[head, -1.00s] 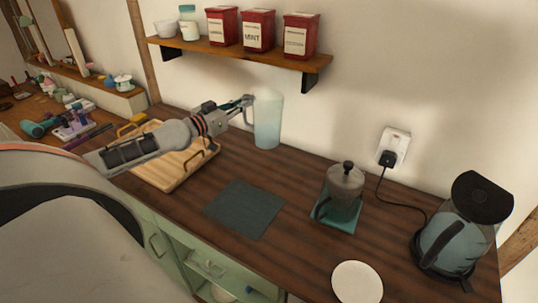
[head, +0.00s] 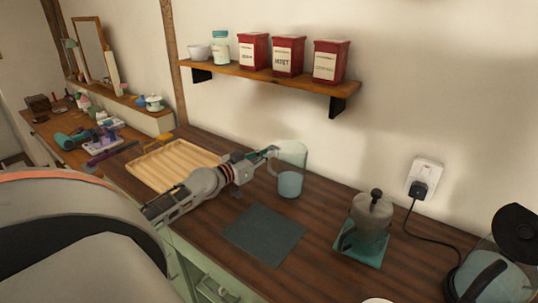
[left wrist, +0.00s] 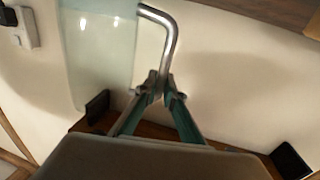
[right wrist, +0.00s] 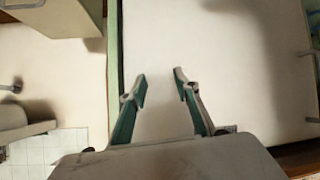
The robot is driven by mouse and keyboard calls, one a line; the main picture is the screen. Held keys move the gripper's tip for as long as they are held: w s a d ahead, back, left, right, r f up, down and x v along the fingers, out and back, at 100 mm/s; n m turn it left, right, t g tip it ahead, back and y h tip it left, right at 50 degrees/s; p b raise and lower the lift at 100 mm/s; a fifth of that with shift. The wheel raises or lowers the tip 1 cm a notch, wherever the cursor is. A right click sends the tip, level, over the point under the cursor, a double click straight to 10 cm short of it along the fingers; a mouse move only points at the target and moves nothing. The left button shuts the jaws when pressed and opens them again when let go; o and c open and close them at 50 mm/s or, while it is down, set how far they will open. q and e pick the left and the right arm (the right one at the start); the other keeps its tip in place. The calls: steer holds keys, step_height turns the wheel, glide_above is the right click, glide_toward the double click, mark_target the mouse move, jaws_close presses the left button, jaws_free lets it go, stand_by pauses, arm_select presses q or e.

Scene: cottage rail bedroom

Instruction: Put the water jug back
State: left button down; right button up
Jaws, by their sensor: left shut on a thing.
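The water jug (head: 292,157) is clear, with pale blue water low inside, and stands about upright over the counter behind the dark mat. I cannot tell whether its base touches the wood. My left gripper (head: 270,154) reaches it from the left. In the left wrist view the jug (left wrist: 100,45) fills the upper left, and the left gripper (left wrist: 165,88) is shut on its bent metal handle (left wrist: 173,35). My right gripper (right wrist: 160,80) shows only in the right wrist view, open and empty before a pale surface.
The dark mat (head: 264,236) lies bare on the wooden counter (head: 310,248). A wooden tray (head: 160,171) is at the left. A shelf (head: 270,76) with red tins overhangs the back.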

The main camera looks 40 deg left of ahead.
stand_by(0.3)
arm_select(q)
steer(key=c, duration=2.2)
jaws_free()
steer(key=shift+o, duration=0.2)
steer(key=shift+r, duration=0.1)
steer(key=shift+s, duration=0.15)
steer(key=s+b, duration=0.2)
steer(key=s, duration=0.9)
steer(key=shift+s+a, duration=0.35)
steer(key=shift+a, duration=0.1)
